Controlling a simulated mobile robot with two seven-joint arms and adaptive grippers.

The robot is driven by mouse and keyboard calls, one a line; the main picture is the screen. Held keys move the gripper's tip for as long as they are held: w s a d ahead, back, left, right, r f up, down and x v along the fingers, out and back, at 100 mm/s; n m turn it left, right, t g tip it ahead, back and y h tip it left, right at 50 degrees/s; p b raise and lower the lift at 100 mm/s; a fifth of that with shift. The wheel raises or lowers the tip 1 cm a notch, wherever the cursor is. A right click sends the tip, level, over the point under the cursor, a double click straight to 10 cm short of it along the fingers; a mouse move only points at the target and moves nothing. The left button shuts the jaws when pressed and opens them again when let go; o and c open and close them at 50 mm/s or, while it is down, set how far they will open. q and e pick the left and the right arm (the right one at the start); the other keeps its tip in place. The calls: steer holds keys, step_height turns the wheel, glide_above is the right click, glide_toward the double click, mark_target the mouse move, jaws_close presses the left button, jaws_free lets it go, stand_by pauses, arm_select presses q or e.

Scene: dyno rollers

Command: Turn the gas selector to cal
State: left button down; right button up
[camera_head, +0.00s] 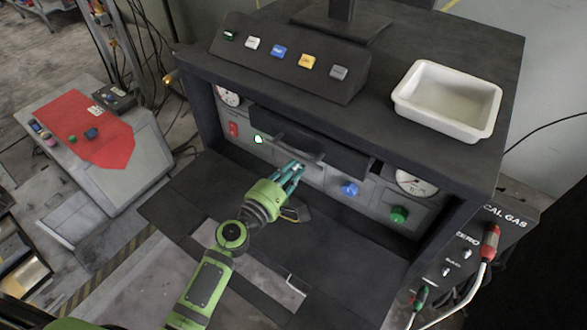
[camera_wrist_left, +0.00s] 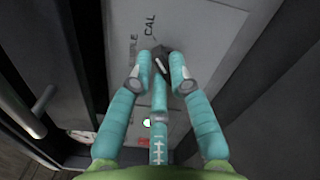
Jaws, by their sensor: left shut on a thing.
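The gas selector (camera_wrist_left: 161,58) is a small dark knob with a pale mark on a grey panel (camera_wrist_left: 188,30), in the left wrist view. The word CAL (camera_wrist_left: 150,25) is printed just above it, and a partly hidden label ending in "LE" stands to the left. My left gripper (camera_wrist_left: 160,75) has teal fingers and is shut on the knob, with fingers on both sides and one below. In the head view my left gripper (camera_head: 295,170) reaches the panel under the dark handle; the knob is hidden there. Which label the knob points at is hard to tell. My right gripper is not in view.
A dark handle bar (camera_head: 298,145) juts out just above my left gripper. A blue knob (camera_head: 349,188), a green knob (camera_head: 398,214) and a gauge (camera_head: 416,181) sit to the right. A white tray (camera_head: 402,98) stands on top.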

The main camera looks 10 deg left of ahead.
arm_select(q)
steer(key=c, duration=1.1)
jaws_free()
steer(key=shift+c, duration=0.2)
steer(key=v, duration=1.2)
steer(key=shift+f, duration=0.1)
